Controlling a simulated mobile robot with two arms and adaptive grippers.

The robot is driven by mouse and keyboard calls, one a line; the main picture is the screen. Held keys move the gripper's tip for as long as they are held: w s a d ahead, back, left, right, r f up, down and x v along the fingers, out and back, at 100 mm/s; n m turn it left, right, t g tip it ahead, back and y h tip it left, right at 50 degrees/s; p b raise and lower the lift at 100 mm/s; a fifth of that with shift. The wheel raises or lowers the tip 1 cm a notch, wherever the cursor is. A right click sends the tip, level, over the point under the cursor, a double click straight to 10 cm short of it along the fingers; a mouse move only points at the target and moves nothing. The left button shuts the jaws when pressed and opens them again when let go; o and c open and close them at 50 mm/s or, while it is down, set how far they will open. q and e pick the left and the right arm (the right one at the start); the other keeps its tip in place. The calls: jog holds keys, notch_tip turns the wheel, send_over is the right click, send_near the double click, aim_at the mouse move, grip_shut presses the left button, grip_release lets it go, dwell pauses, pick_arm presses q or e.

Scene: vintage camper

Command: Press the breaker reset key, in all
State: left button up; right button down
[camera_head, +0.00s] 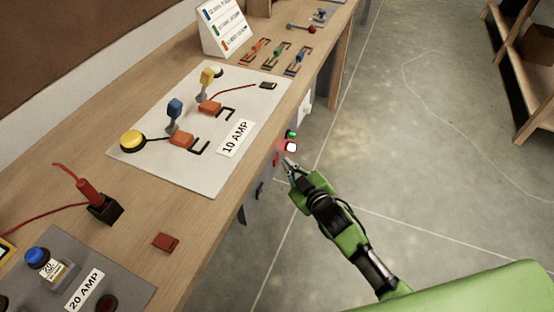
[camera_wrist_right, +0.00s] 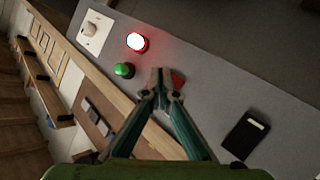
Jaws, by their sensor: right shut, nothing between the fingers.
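A grey panel (camera_wrist_right: 205,65) on the front of the bench fills much of the right wrist view. My right gripper (camera_wrist_right: 163,72) is shut and empty, its fingertips in front of this panel. A small red part (camera_wrist_right: 178,79), possibly the breaker reset key, shows right behind the fingertips and is partly hidden by them. I cannot tell whether the fingertips touch it. In the head view my right gripper (camera_head: 287,164) is at the bench's front edge, beside a small red part (camera_head: 276,158). My left gripper is not in view.
A glowing red lamp (camera_wrist_right: 136,42) and a green button (camera_wrist_right: 124,70) sit near the fingertips. A black switch (camera_wrist_right: 246,135) and a white plate with a knob (camera_wrist_right: 92,29) are farther off. The bench top (camera_head: 215,210) carries amp boards. The floor (camera_head: 420,150) beside it is clear.

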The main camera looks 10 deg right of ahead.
jog(key=shift+a, duration=0.1)
jog(key=shift+w+a, duration=0.25)
jog(key=shift+a, duration=0.05)
jog(key=shift+w+a, duration=0.2)
jog(key=shift+a, duration=0.1)
dwell(0.8)
dwell(0.3)
jog(key=shift+s+d+p, duration=0.45)
jog(key=shift+d+p, duration=0.1)
jog(key=shift+d, duration=0.1)
jog(key=s+d, duration=0.1)
jog(key=s+d+p, duration=0.1)
jog(key=d+p, duration=0.1)
jog(key=d, duration=0.1)
jog(key=shift+s+d, duration=0.1)
jog(key=shift+s, duration=0.3)
